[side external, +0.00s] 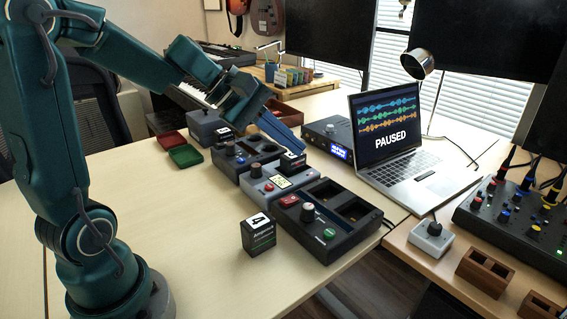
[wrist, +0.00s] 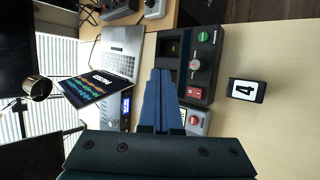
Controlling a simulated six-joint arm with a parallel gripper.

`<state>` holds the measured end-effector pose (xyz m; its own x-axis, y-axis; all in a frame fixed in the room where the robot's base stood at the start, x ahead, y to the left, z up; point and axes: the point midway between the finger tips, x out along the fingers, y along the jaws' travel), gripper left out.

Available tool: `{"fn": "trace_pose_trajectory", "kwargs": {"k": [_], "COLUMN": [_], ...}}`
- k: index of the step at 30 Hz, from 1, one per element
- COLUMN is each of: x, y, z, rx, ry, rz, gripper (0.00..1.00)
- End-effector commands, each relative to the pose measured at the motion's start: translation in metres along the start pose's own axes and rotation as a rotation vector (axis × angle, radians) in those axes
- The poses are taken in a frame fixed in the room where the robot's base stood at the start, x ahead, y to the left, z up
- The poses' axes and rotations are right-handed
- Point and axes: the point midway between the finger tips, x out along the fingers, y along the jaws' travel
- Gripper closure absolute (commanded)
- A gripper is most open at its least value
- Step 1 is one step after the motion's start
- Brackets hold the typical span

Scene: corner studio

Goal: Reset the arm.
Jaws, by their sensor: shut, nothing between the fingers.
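My teal arm reaches from the left over the desk in the side external view. My gripper (side external: 291,138) has blue fingers, pressed together with nothing held, above the row of dark pedal-like units. How high the fingertips are above the units is hard to tell.
Dark units (side external: 328,222) with knobs and slots stand in a row. A black box marked 4 (side external: 258,234) stands beside them. The laptop (side external: 415,165) reads PAUSED. Red (side external: 171,141) and green (side external: 186,156) trays lie left.

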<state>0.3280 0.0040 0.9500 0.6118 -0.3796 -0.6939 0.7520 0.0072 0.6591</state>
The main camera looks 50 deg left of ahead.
Motion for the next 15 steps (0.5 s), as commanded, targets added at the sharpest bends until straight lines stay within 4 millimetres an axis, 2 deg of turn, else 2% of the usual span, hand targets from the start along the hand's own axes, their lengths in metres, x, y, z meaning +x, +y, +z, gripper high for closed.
{"fn": "trace_pose_trajectory", "kwargs": {"k": [1,3,7,11,15], "x": [-0.005,-0.013,-0.029,-0.046,-0.061], "y": [-0.004,-0.017,-0.051,-0.091,-0.124], "z": [0.029,0.060,0.101,0.116,0.105], "rx": [0.139,0.323,0.675,1.026,1.331], "ry": [-0.016,-0.028,-0.032,0.002,0.071], "rz": [-0.021,-0.062,-0.139,-0.219,-0.321], "gripper": [1.00,1.00,1.00,1.00,1.00]}}
